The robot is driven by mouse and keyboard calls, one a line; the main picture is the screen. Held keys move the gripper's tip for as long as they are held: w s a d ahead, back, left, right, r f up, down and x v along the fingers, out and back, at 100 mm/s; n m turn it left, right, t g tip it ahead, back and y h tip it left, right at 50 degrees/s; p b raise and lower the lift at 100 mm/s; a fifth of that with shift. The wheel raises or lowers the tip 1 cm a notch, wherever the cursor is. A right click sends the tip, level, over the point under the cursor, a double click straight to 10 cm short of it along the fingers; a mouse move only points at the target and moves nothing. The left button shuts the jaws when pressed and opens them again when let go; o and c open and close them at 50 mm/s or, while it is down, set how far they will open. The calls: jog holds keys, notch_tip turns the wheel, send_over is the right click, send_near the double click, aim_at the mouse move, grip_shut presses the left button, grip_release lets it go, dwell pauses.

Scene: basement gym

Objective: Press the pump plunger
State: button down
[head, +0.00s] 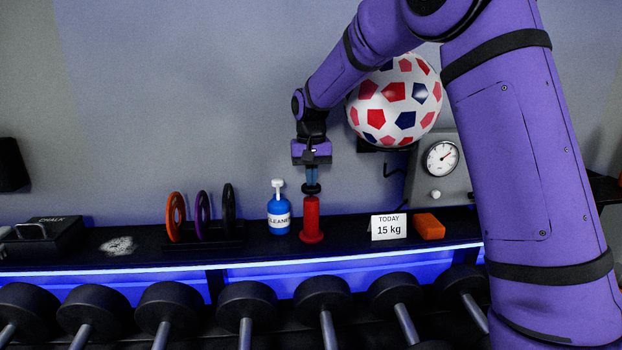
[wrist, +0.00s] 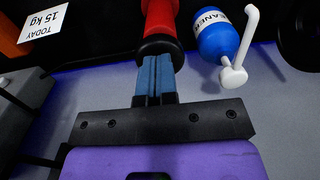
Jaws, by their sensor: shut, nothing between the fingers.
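A red pump (head: 311,220) stands upright on the black shelf, with a black plunger knob (head: 311,188) on top. My gripper (head: 312,180) points straight down right above the knob, with its blue fingers shut and nothing between them. In the wrist view the shut fingertips (wrist: 157,60) meet the edge of the black knob (wrist: 160,45), with the red body (wrist: 160,18) beyond. They look to be touching or nearly touching; I cannot tell which. The shaft under the knob is barely visible.
A blue cleaner bottle (head: 279,213) with a white pump head stands close left of the red pump. A "15 kg" card (head: 388,227) and an orange block (head: 428,226) lie to the right. Weight plates (head: 201,215) stand left. Dumbbells (head: 247,300) line the rack below; a ball (head: 395,103) is behind my arm.

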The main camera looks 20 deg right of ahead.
notch_tip(320, 180, up, 10)
jog(key=shift+r, duration=0.2)
dwell(1.7)
